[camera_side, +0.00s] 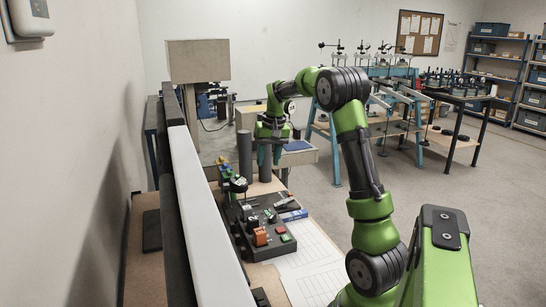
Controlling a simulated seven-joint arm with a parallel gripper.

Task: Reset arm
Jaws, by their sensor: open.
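My green and black arm reaches from the lower right up and over toward the middle of the side view. My gripper (272,153) points down above the far part of the work surface and is open, with nothing seen between its fingers. It is small here, so its fingertips are hard to make out. A dark control panel (262,228) with levers, an orange block-like switch and a green one lies on the board nearer the camera. My gripper is beyond this panel and apart from it.
White sheets (310,262) lie on the board right of the panel. A long pale wall-like edge (205,225) bounds the left side. Benches and shelves (495,65) stand farther back; the floor at right is clear.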

